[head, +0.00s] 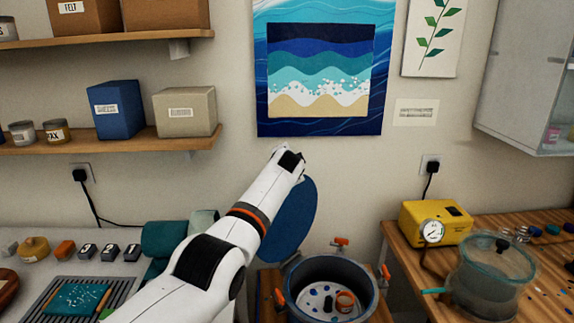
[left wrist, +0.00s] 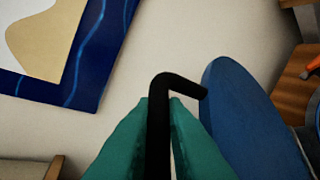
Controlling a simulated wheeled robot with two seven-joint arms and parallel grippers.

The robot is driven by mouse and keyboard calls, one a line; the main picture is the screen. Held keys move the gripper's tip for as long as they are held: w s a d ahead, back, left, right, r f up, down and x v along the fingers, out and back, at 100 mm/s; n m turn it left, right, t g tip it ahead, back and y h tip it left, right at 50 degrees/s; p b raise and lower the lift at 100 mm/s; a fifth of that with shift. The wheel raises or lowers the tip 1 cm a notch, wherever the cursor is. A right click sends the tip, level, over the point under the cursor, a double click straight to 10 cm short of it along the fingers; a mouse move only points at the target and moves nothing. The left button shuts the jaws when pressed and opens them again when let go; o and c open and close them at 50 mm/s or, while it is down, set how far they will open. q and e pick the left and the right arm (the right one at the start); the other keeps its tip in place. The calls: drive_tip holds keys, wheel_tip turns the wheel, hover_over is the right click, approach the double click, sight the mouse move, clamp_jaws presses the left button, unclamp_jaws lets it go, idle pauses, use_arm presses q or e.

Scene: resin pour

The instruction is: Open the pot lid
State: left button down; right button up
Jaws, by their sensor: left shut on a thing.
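The open pot (head: 281,292) is a dark blue-grey round vessel with orange clamps (head: 340,242) around its rim. The blue disc-shaped lid (head: 292,225) stands steeply tilted above and to the left of the pot, partly behind my left arm. In the left wrist view the lid (left wrist: 245,120) is at the right, joined to a bent black handle (left wrist: 160,130). The teal fingers of my left gripper (left wrist: 160,102) are shut on this handle. My right gripper is not seen.
A yellow pump (head: 447,225) with a gauge and a clear lidded chamber (head: 490,280) stand on the wooden bench at right. A blue wave picture (head: 320,70) hangs on the wall behind. Shelves with boxes are at upper left.

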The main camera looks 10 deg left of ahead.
use_arm(q)
drive_tip(key=shift+s+a+f, duration=0.1)
drive_tip(key=shift+a+f, duration=0.05)
drive_tip(key=shift+f, duration=0.8)
drive_tip(key=c, duration=1.5)
unclamp_jaws()
drive_tip(key=shift+s+d+r, duration=0.25)
drive_tip(key=shift+s, duration=0.1)
drive_tip(key=shift+s+r, duration=0.15)
drive_tip(key=shift+s, duration=0.1)
drive_tip(key=b+v, duration=0.1)
drive_tip(key=v, duration=0.2)
drive_tip(key=b+v, duration=0.1)
drive_tip(key=v, duration=0.3)
drive_tip(key=b+v, duration=0.1)
drive_tip(key=v, duration=0.2)
drive_tip(key=shift+s+r, duration=0.15)
drive_tip(key=shift+r, duration=0.35)
